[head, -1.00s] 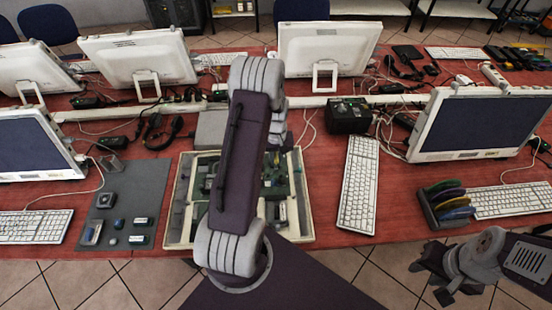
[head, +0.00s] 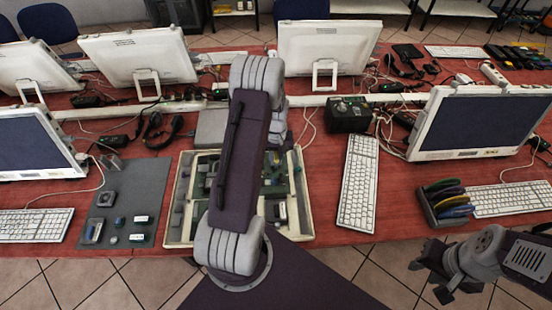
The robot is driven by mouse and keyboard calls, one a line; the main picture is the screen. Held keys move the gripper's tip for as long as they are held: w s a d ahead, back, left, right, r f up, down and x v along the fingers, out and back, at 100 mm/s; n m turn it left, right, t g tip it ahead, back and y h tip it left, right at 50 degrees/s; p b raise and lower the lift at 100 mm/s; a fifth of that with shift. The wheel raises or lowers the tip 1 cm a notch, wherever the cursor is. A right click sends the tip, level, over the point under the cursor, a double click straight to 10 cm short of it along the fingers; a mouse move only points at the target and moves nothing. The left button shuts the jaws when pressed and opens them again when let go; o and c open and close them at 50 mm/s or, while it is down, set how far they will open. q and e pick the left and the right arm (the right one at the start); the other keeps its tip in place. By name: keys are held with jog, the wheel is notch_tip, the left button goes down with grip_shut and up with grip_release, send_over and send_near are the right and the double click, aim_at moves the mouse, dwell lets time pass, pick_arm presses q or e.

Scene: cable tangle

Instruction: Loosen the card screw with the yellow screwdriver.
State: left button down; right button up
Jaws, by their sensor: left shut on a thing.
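An open cream computer case (head: 309,222) lies on the red table. It has green boards and grey parts inside, and my left arm crosses in front of its middle. The card screw cannot be made out. My left gripper is hidden behind this arm, so its fingers and anything in them do not show. No yellow screwdriver can be made out; a dark rack (head: 430,211) at the right holds curved items in green, purple, yellow and blue. My right gripper (head: 432,282) is at the lower right, in front of the table's edge, with its fingers apart and empty.
A grey mat (head: 142,180) with small parts lies left of the case. A white keyboard (head: 358,184) stands to the right of the case, with a black box (head: 349,115) behind it. Monitors (head: 482,122) and cables surround the area. Bare table lies between keyboard and rack.

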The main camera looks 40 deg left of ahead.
pick_arm(q)
jog(key=shift+f, duration=0.45)
dwell(0.4)
jog(key=n, duration=0.3)
jog(key=shift+r+n+p, duration=0.15)
jog(key=shift+n+p, duration=0.15)
jog(key=shift+p, duration=0.05)
jog(key=shift+n, duration=1.2)
jog(key=shift+n+p, duration=0.45)
jog(key=shift+n, duration=0.65)
jog(key=n, duration=0.3)
jog(key=shift+n, duration=0.4)
